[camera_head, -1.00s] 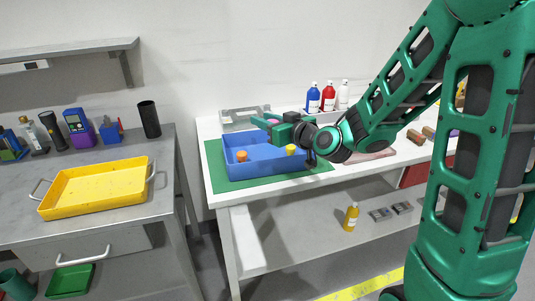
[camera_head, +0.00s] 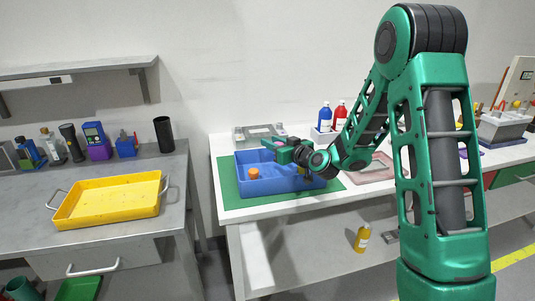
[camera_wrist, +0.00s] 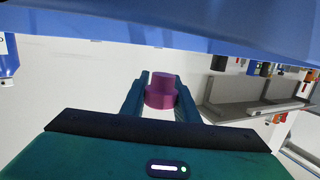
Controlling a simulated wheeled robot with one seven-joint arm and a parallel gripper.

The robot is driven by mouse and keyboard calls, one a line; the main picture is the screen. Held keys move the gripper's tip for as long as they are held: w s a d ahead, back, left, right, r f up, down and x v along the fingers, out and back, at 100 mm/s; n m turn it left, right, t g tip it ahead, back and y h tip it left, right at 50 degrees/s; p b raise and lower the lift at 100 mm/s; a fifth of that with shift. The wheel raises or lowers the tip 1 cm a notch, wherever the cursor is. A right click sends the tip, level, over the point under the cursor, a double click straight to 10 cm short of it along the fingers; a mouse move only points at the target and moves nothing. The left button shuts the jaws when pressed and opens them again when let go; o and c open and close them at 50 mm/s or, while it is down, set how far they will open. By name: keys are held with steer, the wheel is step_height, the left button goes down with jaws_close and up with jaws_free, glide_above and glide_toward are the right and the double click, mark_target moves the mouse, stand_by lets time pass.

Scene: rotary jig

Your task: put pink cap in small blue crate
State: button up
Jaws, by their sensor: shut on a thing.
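The small blue crate (camera_head: 277,185) stands on a green mat on the white table, with an orange cap (camera_head: 253,173) inside it. My gripper (camera_head: 278,147) is over the back part of the crate, its fingers pointing left. In the wrist view my gripper (camera_wrist: 160,82) is shut on the pink cap (camera_wrist: 160,99), which sits between the two fingers. The crate's blue wall (camera_wrist: 180,22) fills the top of that view. My wrist hides the crate's right part in the head view, and the cap is barely seen there.
A grey tray (camera_head: 245,134) lies behind the crate. Blue (camera_head: 324,118) and red (camera_head: 340,115) bottles stand to the right, near my forearm. A yellow tray (camera_head: 110,200) is on the left grey bench. A gap separates bench and table.

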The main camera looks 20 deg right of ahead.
steer(key=shift+f, duration=1.7)
steer(key=shift+f, duration=0.6)
steer(key=o, duration=1)
steer(key=shift+r, duration=0.25)
steer(key=v, duration=1.2)
steer(key=shift+r, duration=0.4)
steer(key=shift+s, duration=0.15)
